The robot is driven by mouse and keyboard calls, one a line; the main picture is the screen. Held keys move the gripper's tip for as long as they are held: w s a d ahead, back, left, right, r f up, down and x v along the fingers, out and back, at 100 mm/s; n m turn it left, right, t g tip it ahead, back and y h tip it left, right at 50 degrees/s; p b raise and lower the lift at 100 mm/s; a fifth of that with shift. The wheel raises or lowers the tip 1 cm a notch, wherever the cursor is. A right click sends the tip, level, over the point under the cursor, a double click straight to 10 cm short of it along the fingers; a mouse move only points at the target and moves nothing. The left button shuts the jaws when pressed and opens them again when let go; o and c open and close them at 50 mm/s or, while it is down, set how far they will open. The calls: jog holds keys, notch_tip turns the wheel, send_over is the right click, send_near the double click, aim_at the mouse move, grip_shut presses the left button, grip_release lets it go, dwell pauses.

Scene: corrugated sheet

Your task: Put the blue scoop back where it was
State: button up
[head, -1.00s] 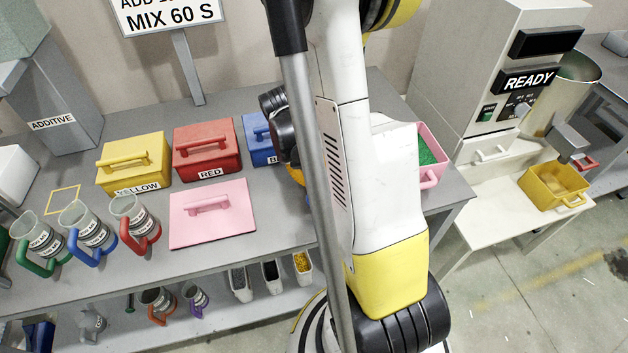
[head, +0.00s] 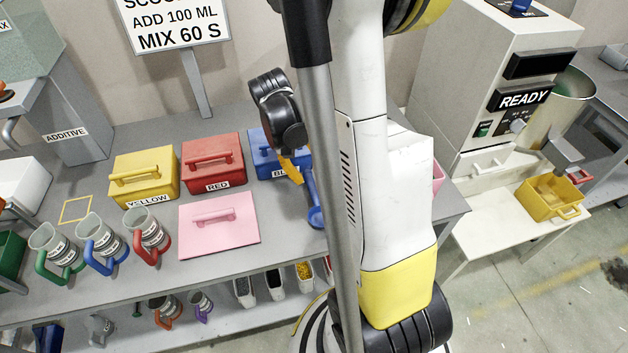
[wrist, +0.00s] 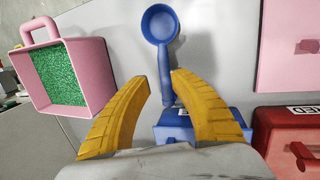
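The blue scoop (head: 314,203) is on or just above the grey table, beside the blue box (head: 264,155), bowl toward the table's front; I cannot tell if it touches the table. In the wrist view its round bowl (wrist: 160,25) is at the top and its handle runs down toward the blue box (wrist: 200,125). My gripper (head: 292,170) is over the blue box's right side. In the wrist view my gripper (wrist: 160,78) has its yellow fingers apart, with the handle in the gap, nearer the right finger. My arm hides part of the scoop area in the head view.
A pink tub of green granules (wrist: 103,75) stands near the table edge. The red box (head: 212,160), yellow box (head: 145,175) and a flat pink lid (head: 218,225) are left of the scoop. Several jugs (head: 102,240) stand further left. A mixer (head: 500,100) is at right.

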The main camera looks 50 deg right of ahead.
jog(key=s+a+r+n+t+y+p, duration=0.1)
jog(key=a+r+n+t, duration=0.5)
jog(key=a+r, duration=1.2)
jog(key=a+t, duration=0.3)
jog(key=shift+s+a+r+t+y, duration=0.15)
jog(key=shift+s+a+t+y, duration=0.1)
jog(key=shift+t+y, duration=0.15)
